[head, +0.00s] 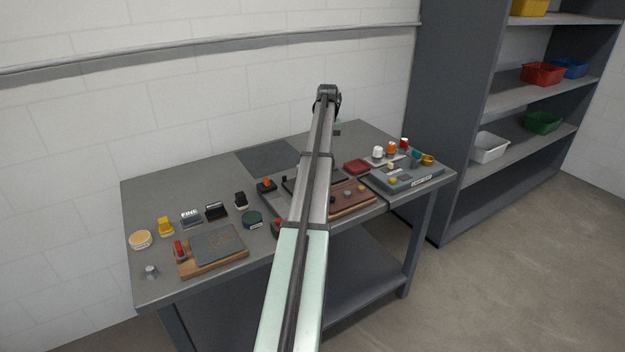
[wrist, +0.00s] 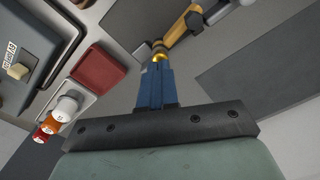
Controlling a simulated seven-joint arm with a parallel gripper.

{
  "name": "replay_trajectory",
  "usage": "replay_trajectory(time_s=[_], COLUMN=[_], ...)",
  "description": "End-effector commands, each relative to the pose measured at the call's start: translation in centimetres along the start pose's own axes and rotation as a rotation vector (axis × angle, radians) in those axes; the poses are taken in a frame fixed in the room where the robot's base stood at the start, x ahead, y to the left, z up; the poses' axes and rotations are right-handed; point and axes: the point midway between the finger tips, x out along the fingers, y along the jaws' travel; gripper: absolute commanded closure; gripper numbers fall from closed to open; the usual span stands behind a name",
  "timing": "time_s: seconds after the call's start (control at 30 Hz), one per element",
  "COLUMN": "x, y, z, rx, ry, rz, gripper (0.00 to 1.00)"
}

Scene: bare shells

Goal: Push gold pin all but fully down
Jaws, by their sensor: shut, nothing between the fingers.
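The gold pin (wrist: 158,57) shows in the wrist view right at the tips of my gripper's blue fingers. Only its rounded gold top is clear; I cannot tell how far it stands up, or whether the fingertips touch it. My gripper (wrist: 156,68) is shut with nothing between its fingers, and it points at the pin. In the head view my own arm hides the pin and the fingers.
A gold-and-black part (wrist: 193,20) lies close to the pin. A dark mat (head: 270,158) leaves free room at the table's back.

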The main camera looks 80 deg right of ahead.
Motion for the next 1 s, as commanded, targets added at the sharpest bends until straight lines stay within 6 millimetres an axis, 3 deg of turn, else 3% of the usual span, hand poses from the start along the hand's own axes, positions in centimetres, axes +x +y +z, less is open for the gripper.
replay_trajectory(time_s=[1.0], x=[1.6], y=[0.0], z=[0.0], rx=[0.0], ry=[0.0], rz=[0.0], gripper=[1.0])
